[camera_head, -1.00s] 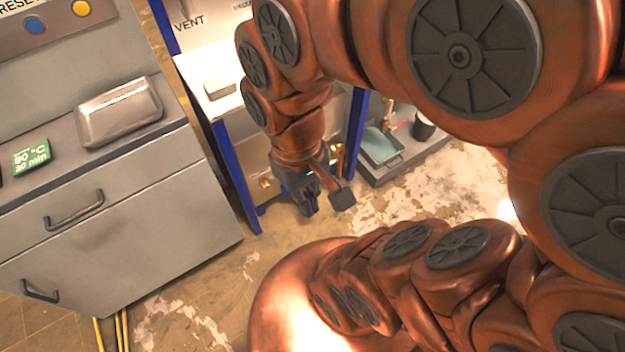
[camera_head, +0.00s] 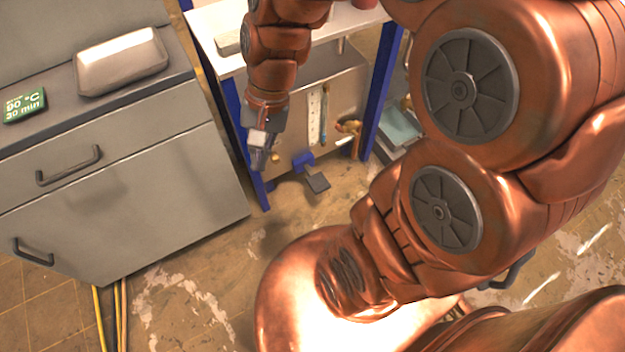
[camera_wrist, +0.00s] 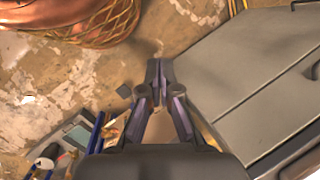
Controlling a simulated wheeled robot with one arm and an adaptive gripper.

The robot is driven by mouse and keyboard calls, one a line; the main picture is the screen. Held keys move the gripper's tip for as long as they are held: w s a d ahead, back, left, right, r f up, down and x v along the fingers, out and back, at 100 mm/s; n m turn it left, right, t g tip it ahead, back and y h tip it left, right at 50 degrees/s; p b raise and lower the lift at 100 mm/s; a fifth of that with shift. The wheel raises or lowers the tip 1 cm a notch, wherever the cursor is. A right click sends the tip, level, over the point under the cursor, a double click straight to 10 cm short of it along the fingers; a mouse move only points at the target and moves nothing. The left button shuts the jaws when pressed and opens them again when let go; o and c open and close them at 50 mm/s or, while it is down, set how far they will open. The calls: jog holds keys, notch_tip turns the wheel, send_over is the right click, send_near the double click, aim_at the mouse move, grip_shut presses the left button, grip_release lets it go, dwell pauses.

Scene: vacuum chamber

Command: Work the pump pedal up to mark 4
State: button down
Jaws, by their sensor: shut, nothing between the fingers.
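The pump pedal (camera_head: 317,183) is a dark flat pad on a blue bracket, low at the front of the blue-legged bench in the head view. A pale upright strip with small marks (camera_head: 313,105) stands above it; I cannot read its marks or a level. My gripper (camera_head: 260,163) points down by the bench's front leg, left of the pedal and apart from it. In the wrist view my gripper (camera_wrist: 160,70) has its fingers together and empty. A small dark pad, likely the pedal (camera_wrist: 124,91), shows left of the fingers.
A grey drawer cabinet (camera_head: 120,190) with protruding handles stands left of my gripper. The blue bench leg (camera_head: 240,130) is close to it. A tray (camera_head: 398,128) stands right of the bench. Yellow hoses (camera_head: 120,310) lie at lower left. Floor in front of the pedal is open.

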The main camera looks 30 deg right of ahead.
jog(key=w+d+f+m+t+y+b, duration=0.2)
jog(key=w+d+f+m+b, duration=0.2)
jog(key=w+f+m+b, duration=0.6)
jog(key=w+d+f+m+t+y+b, duration=0.2)
jog(key=w+d+f+m+t+b, duration=0.3)
jog(key=w+f, duration=0.85)
jog(key=d+f+m+h+b, duration=0.1)
jog(key=d+f+m+b, duration=0.2)
jog(key=f, duration=0.8)
jog(key=w+d+f+m+h+b, duration=0.1)
jog(key=d+f+m+b, duration=0.3)
jog(key=d+f+m, duration=0.4)
jog(key=w+d+f+m+t+h+b, duration=0.1)
jog(key=d+f+m+b, duration=0.2)
jog(key=f, duration=1.1)
jog(key=shift+w+d+m, duration=0.2)
jog(key=shift+d+m, duration=1.4)
jog(key=shift+d, duration=1.75)
jog(key=shift+f+b, duration=0.2)
jog(key=shift+b, duration=0.2)
jog(key=b, duration=0.9)
send_over(314, 174)
jog(key=f, duration=0.6)
jog(key=shift+w+d+f, duration=0.15)
jog(key=shift+w+f, duration=0.05)
jog(key=shift+s+f, duration=0.2)
jog(key=shift+f, duration=0.85)
jog(key=shift+f+p, duration=0.3)
jog(key=shift+p, duration=0.4)
